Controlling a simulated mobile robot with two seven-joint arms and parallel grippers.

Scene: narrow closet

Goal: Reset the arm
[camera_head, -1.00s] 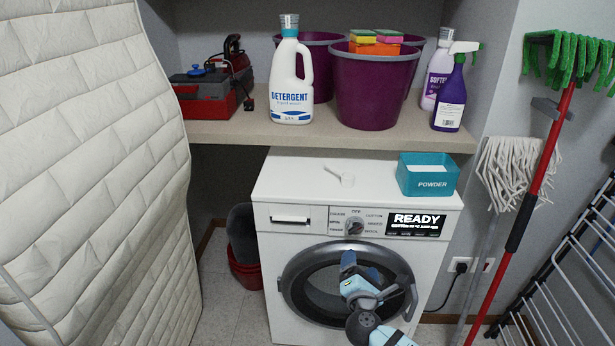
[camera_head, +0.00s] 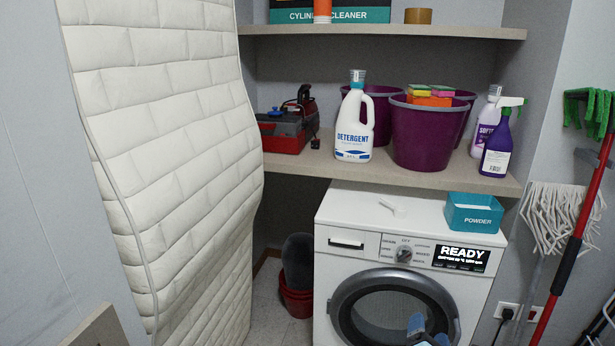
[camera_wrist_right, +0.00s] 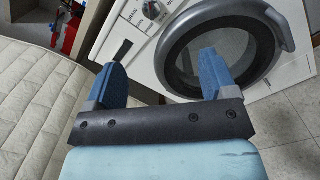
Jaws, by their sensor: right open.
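My right gripper (camera_head: 417,329) shows only in part at the bottom edge of the head view, in front of the washing machine's round door. In the right wrist view my right gripper (camera_wrist_right: 162,76) has its two blue fingers apart with nothing between them. The fingers point toward the white washing machine (camera_wrist_right: 130,22) and its dark-ringed round door (camera_wrist_right: 222,48), which looks shut. The gripper appears apart from the machine. The washing machine also shows in the head view (camera_head: 345,211), its display reading READY. My left gripper is in no view.
A padded white mattress (camera_head: 170,130) stands at left. The shelf (camera_head: 335,170) holds detergent (camera_head: 354,125), purple buckets (camera_head: 425,140), a red toolbox (camera_head: 285,132) and a spray bottle (camera_head: 497,150). A powder box (camera_head: 474,213) stands on the machine. A mop (camera_head: 550,215) and red pole (camera_head: 578,235) are at right.

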